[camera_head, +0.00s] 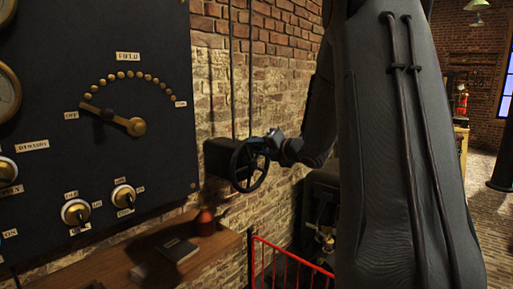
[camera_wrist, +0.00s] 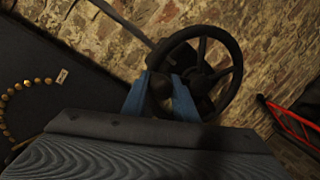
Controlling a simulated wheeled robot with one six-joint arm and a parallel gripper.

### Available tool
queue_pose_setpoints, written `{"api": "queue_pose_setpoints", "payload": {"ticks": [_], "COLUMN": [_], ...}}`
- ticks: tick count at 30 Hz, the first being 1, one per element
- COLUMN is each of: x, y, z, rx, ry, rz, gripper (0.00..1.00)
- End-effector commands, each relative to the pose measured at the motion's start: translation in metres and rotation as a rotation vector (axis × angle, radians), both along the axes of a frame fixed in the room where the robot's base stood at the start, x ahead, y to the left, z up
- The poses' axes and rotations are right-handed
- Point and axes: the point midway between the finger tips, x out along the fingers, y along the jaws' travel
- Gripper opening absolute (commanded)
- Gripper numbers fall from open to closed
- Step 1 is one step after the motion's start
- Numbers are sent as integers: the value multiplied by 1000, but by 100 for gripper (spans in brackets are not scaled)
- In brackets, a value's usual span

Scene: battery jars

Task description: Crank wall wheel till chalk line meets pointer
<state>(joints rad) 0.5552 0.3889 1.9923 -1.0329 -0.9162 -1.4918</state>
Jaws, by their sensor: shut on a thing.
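The dark spoked wall wheel (camera_head: 233,168) is mounted on a box on the brick wall, just right of the panel. It also shows in the wrist view (camera_wrist: 240,66), rim and spokes clear. My gripper (camera_head: 272,141) is at the wheel's upper right rim in the head view. In the wrist view my gripper (camera_wrist: 159,84) has its two blue fingers on either side of a dark crank knob (camera_wrist: 160,88) at the rim, shut on it. I cannot make out a chalk line or its pointer in either view.
A dark panel (camera_head: 60,60) with a FIELD dial, lever and knobs fills the left. A wooden shelf (camera_head: 110,262) below holds a book (camera_head: 178,249) and a red object (camera_head: 205,222). A red railing (camera_head: 285,252) stands below the wheel. My arm hides much of the right.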

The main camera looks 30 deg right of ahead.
Motion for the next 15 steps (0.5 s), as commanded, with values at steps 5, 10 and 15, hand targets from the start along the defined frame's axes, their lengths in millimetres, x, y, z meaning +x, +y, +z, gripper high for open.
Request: {"api": "queue_pose_setpoints", "payload": {"ticks": [5, 10, 15], "x": [1, 1, 0], "y": [-1, -1, 0], "z": [4, 4, 2], "rx": [-3, -3, -2], "ry": [-8, -7, -4], "rz": [-1, -1, -1], "gripper": [0, 43, 44]}}
